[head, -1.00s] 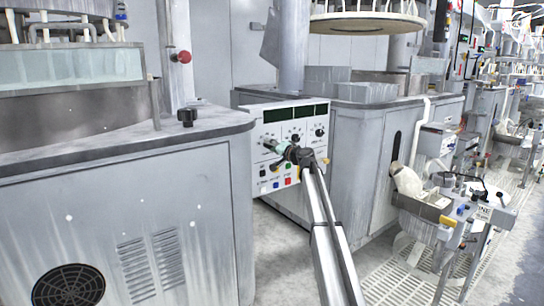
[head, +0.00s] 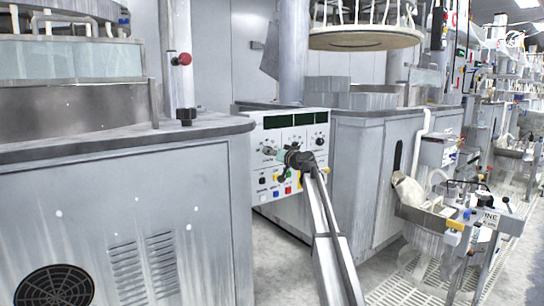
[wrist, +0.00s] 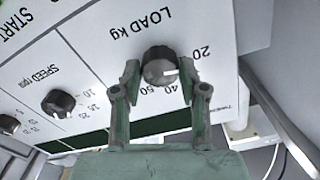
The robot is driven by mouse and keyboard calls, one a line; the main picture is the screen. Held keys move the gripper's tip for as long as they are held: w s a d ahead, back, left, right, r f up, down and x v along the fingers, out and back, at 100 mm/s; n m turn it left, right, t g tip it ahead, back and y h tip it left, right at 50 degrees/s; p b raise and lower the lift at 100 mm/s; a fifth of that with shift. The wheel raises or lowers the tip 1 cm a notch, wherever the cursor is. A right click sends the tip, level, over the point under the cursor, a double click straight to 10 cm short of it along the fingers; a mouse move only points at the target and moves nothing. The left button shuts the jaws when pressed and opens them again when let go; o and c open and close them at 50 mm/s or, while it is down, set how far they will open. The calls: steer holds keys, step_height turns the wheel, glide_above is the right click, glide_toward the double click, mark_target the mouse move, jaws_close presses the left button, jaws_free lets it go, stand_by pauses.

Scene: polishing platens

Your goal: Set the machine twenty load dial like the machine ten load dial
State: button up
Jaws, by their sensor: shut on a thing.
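A white control panel (head: 258,178) hangs at the front between two grey machine cabinets. Its dark LOAD kg dial (wrist: 160,66) has a pale pointer mark and printed numbers including 20, 40 and 50 around it. I cannot read a machine number or tell the exact setting.
A speed dial (wrist: 58,103) is beside the load dial. Coloured buttons (head: 288,190) sit low on the panel, below my gripper. The left cabinet's worktop edge (head: 130,142) is close by. More machines stand along the aisle at right.

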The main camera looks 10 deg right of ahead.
stand_by(0.3)
steer(key=o, duration=1.1)
steer(key=shift+o, duration=0.2)
steer(key=shift+s, duration=0.1)
steer(key=v, duration=1.1)
steer(key=shift+s+d, duration=0.15)
steer(key=shift+s, duration=0.2)
steer(key=shift+r, duration=0.1)
